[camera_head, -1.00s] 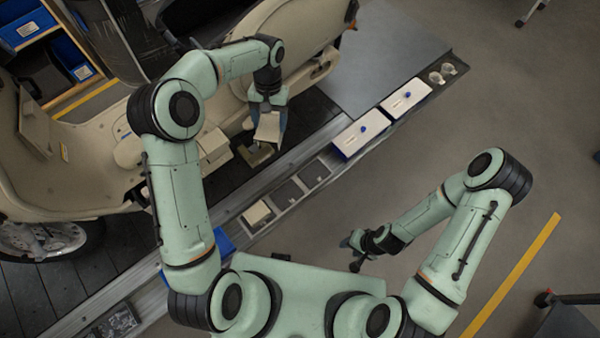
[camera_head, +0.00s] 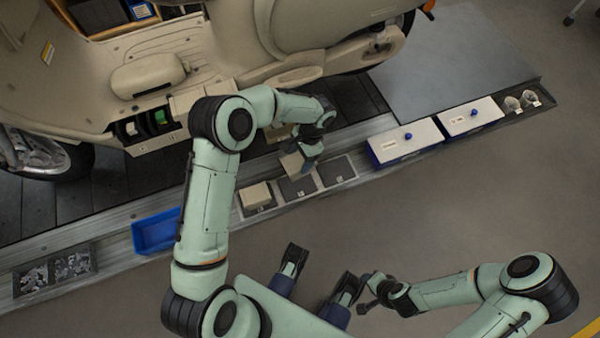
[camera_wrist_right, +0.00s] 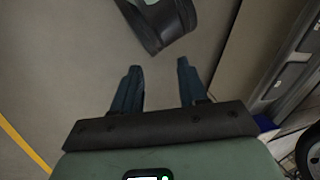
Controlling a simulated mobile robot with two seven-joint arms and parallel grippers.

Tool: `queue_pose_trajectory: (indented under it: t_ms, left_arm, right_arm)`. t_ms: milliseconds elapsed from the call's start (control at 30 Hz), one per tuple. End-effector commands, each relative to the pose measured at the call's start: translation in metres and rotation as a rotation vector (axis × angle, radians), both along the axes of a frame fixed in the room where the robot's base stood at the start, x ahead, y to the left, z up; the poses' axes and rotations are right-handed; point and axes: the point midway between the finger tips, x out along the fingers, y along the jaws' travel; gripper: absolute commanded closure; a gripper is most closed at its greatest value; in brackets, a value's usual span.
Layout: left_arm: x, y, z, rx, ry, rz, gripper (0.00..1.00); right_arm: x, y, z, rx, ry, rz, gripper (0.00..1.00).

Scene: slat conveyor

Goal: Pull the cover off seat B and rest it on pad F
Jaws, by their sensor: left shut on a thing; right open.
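My left gripper (camera_head: 303,161) is shut on a small beige cover (camera_head: 291,164), held tilted near the row of dark square pads. The middle pad (camera_head: 298,188) lies just below it and is bare. The right pad (camera_head: 338,172) is bare too, and the left pad (camera_head: 259,210) bears another beige cover (camera_head: 256,194). Pad and seat letters are unreadable, and I cannot tell which seat is B. Two open seats (camera_head: 145,125) show on the scooter; more is hidden behind my left arm. My right gripper (camera_head: 369,290) is open and empty, as the right wrist view (camera_wrist_right: 158,78) shows.
The beige scooter (camera_head: 200,50) stands on the dark slats. Along the rail are a blue bin (camera_head: 157,232), two white-topped blue boxes (camera_head: 407,140) (camera_head: 470,115) and trays of small parts (camera_head: 53,270).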

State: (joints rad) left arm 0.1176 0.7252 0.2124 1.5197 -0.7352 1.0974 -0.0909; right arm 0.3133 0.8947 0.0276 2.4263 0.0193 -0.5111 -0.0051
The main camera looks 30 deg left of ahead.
Motion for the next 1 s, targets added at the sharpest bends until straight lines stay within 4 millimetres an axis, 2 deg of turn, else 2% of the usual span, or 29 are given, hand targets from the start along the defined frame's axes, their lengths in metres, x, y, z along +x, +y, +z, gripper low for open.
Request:
queue_pose_trajectory:
  t_ms: [33, 100, 200, 567, 900, 1000]
  left_arm:
    - [0.000, 0.002, -0.028, -0.002, 0.004, -0.035, 0.67]
    - [0.000, 0.004, -0.045, -0.005, 0.001, -0.076, 0.67]
    - [0.002, 0.006, -0.060, -0.007, -0.001, -0.116, 0.67]
    - [0.003, 0.007, -0.073, -0.008, -0.003, -0.140, 0.67]
    - [0.002, 0.007, -0.101, -0.009, -0.001, -0.139, 0.67]
    - [0.002, 0.007, -0.112, -0.008, 0.000, -0.139, 0.67]
  right_arm:
    - [0.004, -0.002, -0.022, -0.005, -0.008, -0.005, 0.57]
    - [0.008, -0.004, -0.034, -0.010, -0.019, -0.009, 0.57]
    - [0.013, -0.005, -0.044, -0.016, -0.030, -0.014, 0.57]
    - [0.022, -0.010, -0.051, -0.027, -0.055, -0.024, 0.57]
    - [0.043, -0.021, -0.069, -0.055, -0.110, -0.047, 0.57]
    - [0.044, -0.025, -0.077, -0.062, -0.109, -0.053, 0.57]
